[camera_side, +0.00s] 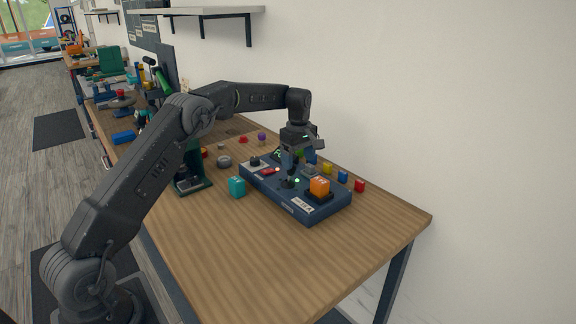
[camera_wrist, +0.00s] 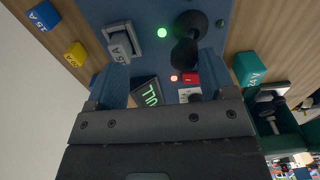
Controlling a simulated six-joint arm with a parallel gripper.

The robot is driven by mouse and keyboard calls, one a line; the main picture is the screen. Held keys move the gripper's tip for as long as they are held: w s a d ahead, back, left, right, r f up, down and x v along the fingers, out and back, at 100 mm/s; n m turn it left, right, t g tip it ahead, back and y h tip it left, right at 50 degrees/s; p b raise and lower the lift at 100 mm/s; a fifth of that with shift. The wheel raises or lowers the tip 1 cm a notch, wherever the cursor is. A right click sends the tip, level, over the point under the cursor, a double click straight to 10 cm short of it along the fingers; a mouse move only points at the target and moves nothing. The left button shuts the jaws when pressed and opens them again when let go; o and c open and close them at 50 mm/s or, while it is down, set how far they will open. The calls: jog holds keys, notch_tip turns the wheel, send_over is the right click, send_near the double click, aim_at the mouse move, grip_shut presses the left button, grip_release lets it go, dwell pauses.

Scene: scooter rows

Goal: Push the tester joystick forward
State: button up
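The tester (camera_side: 300,212) is a dark blue box on the wooden bench; its panel (camera_wrist: 140,15) fills the middle of the wrist view. Its joystick (camera_side: 287,183) is a black stick in a round black base; it also shows in the wrist view (camera_wrist: 186,52), beside a lit green lamp (camera_wrist: 162,32). My gripper (camera_side: 297,164) hangs over the tester, pointing down just above and behind the joystick. In the wrist view my gripper (camera_wrist: 158,80) has its two blue fingers apart with nothing between them. Whether a finger touches the joystick cannot be told.
A teal block (camera_side: 237,187) stands in front; small colored blocks line the back. The bench's right front is clear.

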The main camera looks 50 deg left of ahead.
jog(key=shift+s, duration=1.95)
jog(key=shift+r, duration=3.55)
